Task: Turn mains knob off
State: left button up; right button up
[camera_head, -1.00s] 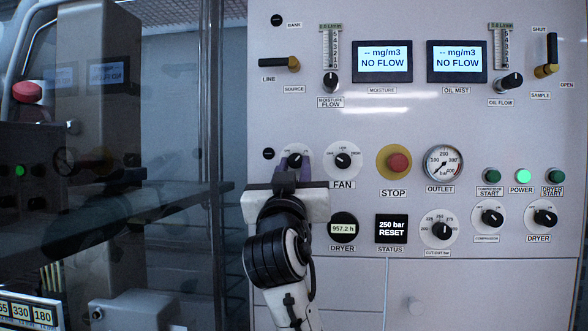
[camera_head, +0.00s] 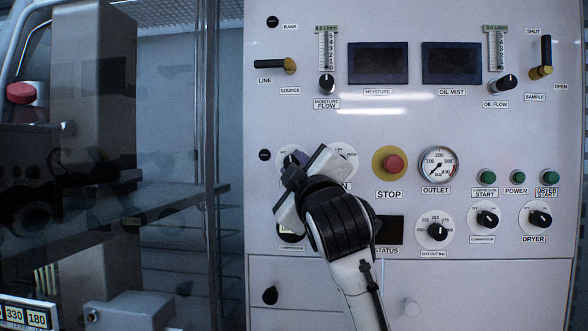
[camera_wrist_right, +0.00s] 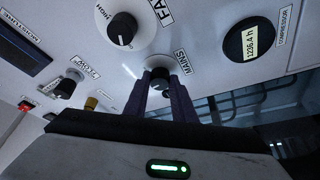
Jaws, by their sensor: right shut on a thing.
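The mains knob (camera_head: 290,160) is a black knob on a white round dial at the left of the panel, partly covered by my gripper in the head view. In the right wrist view the knob (camera_wrist_right: 160,74) sits between two purple-grey fingers beside the MAINS label. My right gripper (camera_wrist_right: 158,90) is shut on the knob, and its body is tilted in the head view. My left gripper is not in view.
The two displays (camera_head: 378,63) (camera_head: 452,63) are dark, and the POWER lamp (camera_head: 518,177) is unlit. The fan knob (camera_wrist_right: 121,29) is close beside the mains knob. The red stop button (camera_head: 392,164) is further right. A glass pane and frame stand at left.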

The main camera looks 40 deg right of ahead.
jog(key=shift+s+d+r+n+g+y, duration=0.15)
jog(key=shift+n+g+y, duration=0.2)
jog(key=shift+n, duration=0.95)
jog(key=shift+w+a+r+n+g+y, duration=0.1)
jog(key=shift+n+y, duration=0.35)
jog(key=shift+n, duration=0.85)
jog(key=shift+s+d+r+n+g+y, duration=0.15)
jog(key=shift+n+g+y, duration=0.2)
jog(key=shift+n, duration=0.95)
jog(key=shift+w+a, duration=0.1)
jog(key=o, duration=1.1)
jog(key=shift+c, duration=0.2)
